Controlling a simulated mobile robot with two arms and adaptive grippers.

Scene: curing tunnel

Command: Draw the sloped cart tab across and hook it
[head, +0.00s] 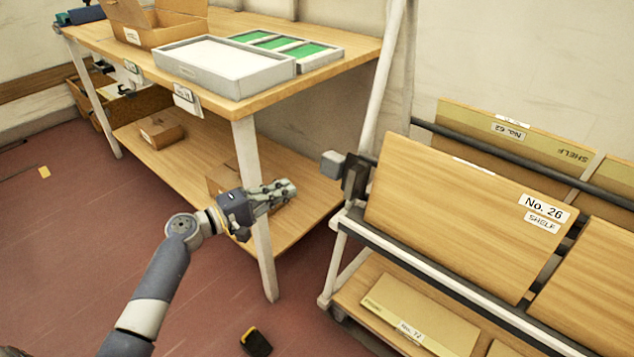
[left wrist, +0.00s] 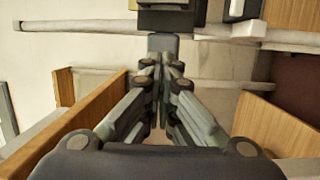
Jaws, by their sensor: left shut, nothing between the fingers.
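The sloped cart (head: 447,272) stands at the right with tilted wooden boards on it. At its left end a grey block-shaped tab (head: 332,165) sticks out to the left of a dark bracket (head: 356,178). In the left wrist view the grey tab (left wrist: 163,43) shows just beyond my fingertips, below a dark block (left wrist: 170,17). My left gripper (head: 291,187) is shut and empty, in front of the bench leg, left of and slightly lower in the picture than the tab. A gap shows between them in the head view. My right gripper is not in view.
A wooden bench (head: 350,62) at the left carries a grey tray (head: 222,70), green-filled trays (head: 285,46) and an open carton (head: 155,22). Its white leg (head: 255,215) is close to my left gripper. A small black and yellow object (head: 256,342) lies on the red floor.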

